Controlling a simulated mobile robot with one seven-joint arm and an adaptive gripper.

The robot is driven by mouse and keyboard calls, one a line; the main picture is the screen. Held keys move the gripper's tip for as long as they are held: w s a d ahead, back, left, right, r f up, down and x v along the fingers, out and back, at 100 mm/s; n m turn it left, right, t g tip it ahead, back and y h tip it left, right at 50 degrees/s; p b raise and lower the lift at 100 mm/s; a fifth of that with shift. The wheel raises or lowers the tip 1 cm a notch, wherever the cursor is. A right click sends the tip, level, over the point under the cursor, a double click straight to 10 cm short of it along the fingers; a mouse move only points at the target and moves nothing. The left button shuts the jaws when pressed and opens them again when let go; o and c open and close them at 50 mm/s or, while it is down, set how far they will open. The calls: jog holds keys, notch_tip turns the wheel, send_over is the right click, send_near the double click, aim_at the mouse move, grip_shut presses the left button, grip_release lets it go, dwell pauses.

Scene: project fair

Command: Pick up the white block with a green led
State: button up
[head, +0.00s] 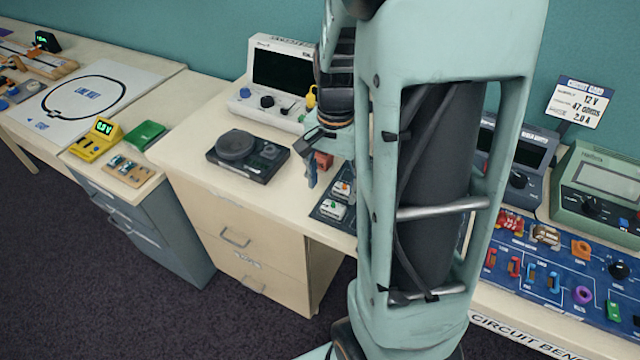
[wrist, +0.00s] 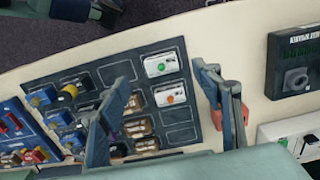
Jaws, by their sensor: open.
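The white block with a green led (wrist: 161,65) lies in a corner compartment of a dark parts tray (wrist: 183,132); it also shows in the head view (head: 333,211). A similar white block with an orange led (wrist: 170,93) lies in the adjoining compartment. My gripper (wrist: 162,75) is open and empty above the tray. In the wrist view its fingers lie on either side of the two white blocks, apart from them. In the head view my gripper (head: 311,165) is near the tray, and my arm hides most of the tray.
More parts fill other tray compartments, including a yellow-and-blue one (wrist: 42,97). A red object (head: 322,160) stands behind the gripper. A black turntable-like device (head: 248,153) is left of the tray, and a white instrument (head: 275,80) stands behind. The bench edge is close to the tray.

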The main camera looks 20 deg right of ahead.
aim_at(331, 210)
notch_tip(331, 210, down, 7)
jog(key=shift+s+a+f, duration=0.1)
jog(key=shift+f, duration=0.05)
dwell(0.4)
jog(key=shift+c, duration=0.2)
jog(key=c, duration=1.2)
